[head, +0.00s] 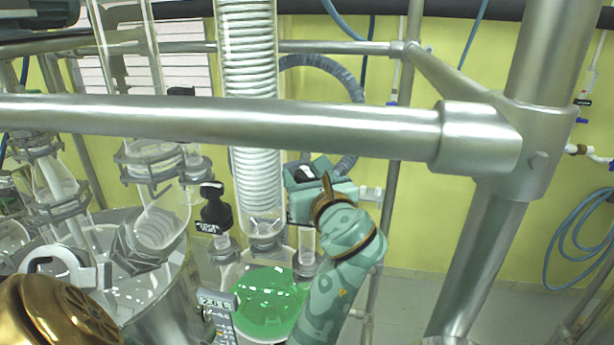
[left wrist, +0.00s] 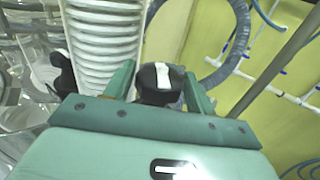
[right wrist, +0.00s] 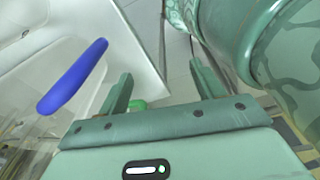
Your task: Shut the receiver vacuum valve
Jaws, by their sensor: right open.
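A black valve knob with a white stripe (head: 305,173) stands right of the glass coil column, above the green-filled flask; I take it for the receiver vacuum valve, but read no label on it. My left gripper (head: 318,183) is at this knob. In the left wrist view the knob (left wrist: 161,82) sits between the two open fingers (left wrist: 160,84), its stripe running roughly along the finger direction. Whether a finger touches it I cannot tell. My right gripper (right wrist: 163,85) is open and empty in the right wrist view; it does not show in the head view.
A second black knob (head: 212,197) with a tag stands left of the column. The coil column (head: 258,178) and the receiver flask with green liquid (head: 262,305) are close by. A metal rail (head: 230,120) crosses in front. A blue handle (right wrist: 72,77) is near my right gripper.

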